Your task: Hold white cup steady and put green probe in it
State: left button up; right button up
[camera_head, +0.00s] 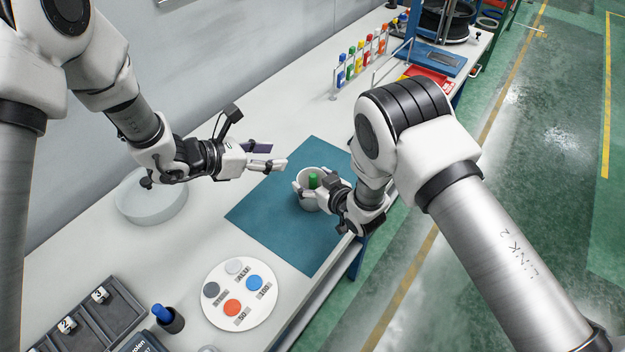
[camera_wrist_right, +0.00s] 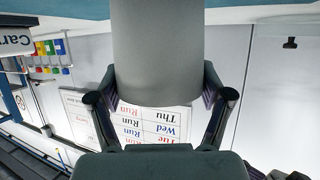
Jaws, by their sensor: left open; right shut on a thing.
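The white cup (camera_head: 306,203) stands upright on the blue-green mat (camera_head: 275,235). The green probe (camera_head: 314,181) is inside the cup, its top showing at the cup's mouth; its lower part is hidden by the cup wall. My right gripper (camera_head: 318,191) is shut on the cup, its fingers on either side. The cup (camera_wrist_right: 155,55) also fills the top middle of the right wrist view, grey in shadow between the two fingers. My left gripper (camera_head: 271,156) is open and empty, up and to the left of the cup, apart from the probe.
A round white dish (camera_head: 150,205) stands left of the mat. A white disc with coloured spots (camera_head: 240,293), a dark holder with a blue-topped item (camera_head: 168,318) and dark bins (camera_head: 85,320) lie at the front. A rack of coloured items (camera_head: 360,55) stands farther back. Most of the mat is clear.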

jog(key=o, duration=1.1)
jog(key=shift+f, duration=0.1)
jog(key=shift+c, duration=0.2)
jog(key=v, duration=1.2)
jog(key=shift+f, duration=0.1)
